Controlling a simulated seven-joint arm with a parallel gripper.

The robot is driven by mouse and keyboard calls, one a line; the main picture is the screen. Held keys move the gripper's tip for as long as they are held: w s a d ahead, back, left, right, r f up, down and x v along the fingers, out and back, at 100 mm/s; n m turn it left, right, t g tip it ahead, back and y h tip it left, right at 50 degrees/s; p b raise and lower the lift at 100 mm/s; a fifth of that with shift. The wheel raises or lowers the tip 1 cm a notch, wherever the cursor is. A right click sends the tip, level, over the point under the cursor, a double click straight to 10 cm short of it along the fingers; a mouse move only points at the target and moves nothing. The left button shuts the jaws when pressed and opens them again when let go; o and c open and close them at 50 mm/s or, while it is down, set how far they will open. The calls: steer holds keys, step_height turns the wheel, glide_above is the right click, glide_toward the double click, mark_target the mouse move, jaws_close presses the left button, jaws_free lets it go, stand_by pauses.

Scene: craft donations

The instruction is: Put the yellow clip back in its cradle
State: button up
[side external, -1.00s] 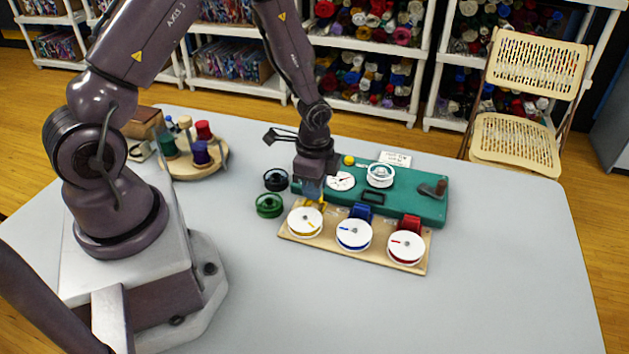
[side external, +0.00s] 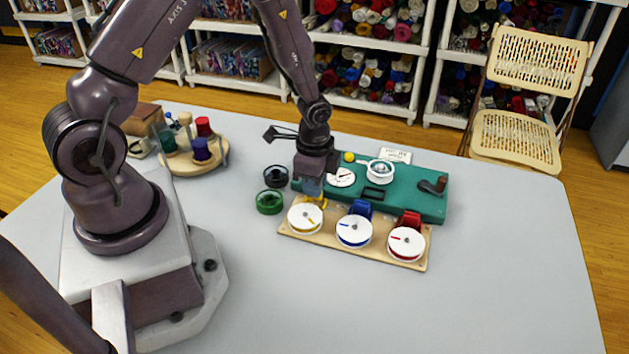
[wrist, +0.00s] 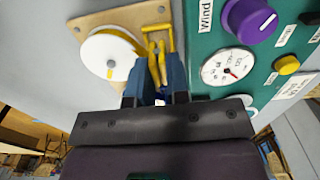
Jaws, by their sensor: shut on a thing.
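The yellow clip (wrist: 157,62) shows in the wrist view as yellow prongs between my gripper's blue fingers (wrist: 160,82), which are shut on it. Its far end is beside a yellow upright bracket (wrist: 170,40) on the wooden board, which appears to be the cradle. I cannot tell whether the clip touches or sits in it. In the side view my gripper (side external: 311,194) is low at the board's back left, just behind the white spool with yellow thread (side external: 305,218); only a bit of yellow (side external: 322,202) shows there. The clip's lower part is hidden by the fingers.
The wooden board (side external: 328,243) also carries blue-thread (side external: 354,231) and red-thread (side external: 406,244) spools with matching blue and red pieces behind. A green panel (side external: 405,202) with gauge and knobs stands close behind. Black (side external: 275,176) and green (side external: 270,202) rings lie left. The table's front right is clear.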

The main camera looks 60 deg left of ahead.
steer(key=shift+f, duration=0.25)
steer(key=shift+f, duration=0.4)
steer(key=shift+f, duration=0.2)
steer(key=o, duration=0.8)
steer(key=shift+o, duration=0.2)
steer(key=shift+r, duration=3.8)
